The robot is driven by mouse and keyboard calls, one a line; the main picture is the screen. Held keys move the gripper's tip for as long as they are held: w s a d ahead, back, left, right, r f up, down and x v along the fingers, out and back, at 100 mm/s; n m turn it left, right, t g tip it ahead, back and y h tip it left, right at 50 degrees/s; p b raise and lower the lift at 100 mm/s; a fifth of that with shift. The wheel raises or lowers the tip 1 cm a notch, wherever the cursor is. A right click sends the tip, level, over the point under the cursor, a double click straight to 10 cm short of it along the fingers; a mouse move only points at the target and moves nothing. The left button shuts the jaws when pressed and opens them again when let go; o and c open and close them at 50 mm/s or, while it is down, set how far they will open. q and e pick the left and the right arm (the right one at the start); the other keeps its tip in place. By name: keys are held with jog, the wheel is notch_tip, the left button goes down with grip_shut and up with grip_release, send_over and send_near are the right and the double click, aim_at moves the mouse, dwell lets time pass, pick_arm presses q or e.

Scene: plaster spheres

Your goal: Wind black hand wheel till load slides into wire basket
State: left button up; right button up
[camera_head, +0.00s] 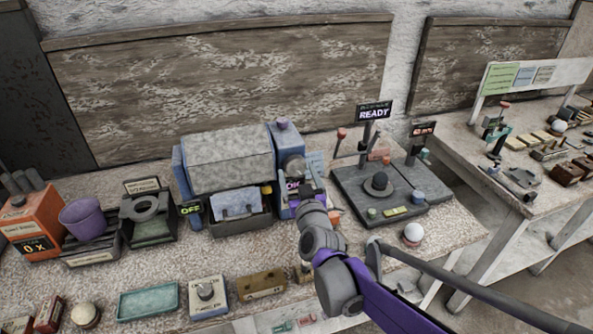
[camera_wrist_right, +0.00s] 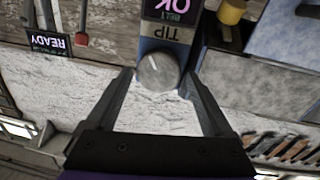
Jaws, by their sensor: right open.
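A grey machine (camera_head: 228,155) with blue ends stands mid-bench. On its right panel is a dark grey round wheel (camera_wrist_right: 157,73) with a white mark, beside a TIP label (camera_wrist_right: 165,33); I take it as the hand wheel. My right gripper (camera_wrist_right: 157,79) is open, its fingers on either side of the wheel, with gaps visible. In the head view, my right gripper (camera_head: 300,181) is at that panel, partly covering it. A dark open box (camera_head: 241,226) in front of the machine is possibly the basket; no wires are discernible. A blue-grey piece (camera_head: 237,202) lies above it. The left gripper is not in view.
An OFF sign (camera_head: 191,209) stands left of the box. A dark platform (camera_head: 350,190) with a black domed piece and a READY sign (camera_head: 374,113) is on the right. A white sphere (camera_head: 413,233) sits near the front edge. A teal tray (camera_head: 148,300) lies front left.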

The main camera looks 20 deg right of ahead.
jog(key=shift+w+d, duration=0.1)
jog(key=shift+w, duration=0.7)
jog(key=c, duration=1.1)
jog(key=m, duration=0.4)
jog(key=shift+m+p, duration=0.3)
jog(key=shift+m, duration=0.1)
jog(key=o, duration=1.1)
jog(key=shift+s, duration=0.1)
jog(key=s, duration=1)
jog(key=shift+s+a+r+b, duration=0.3)
jog(key=shift+s+a+b, duration=0.05)
jog(key=shift+b, duration=0.05)
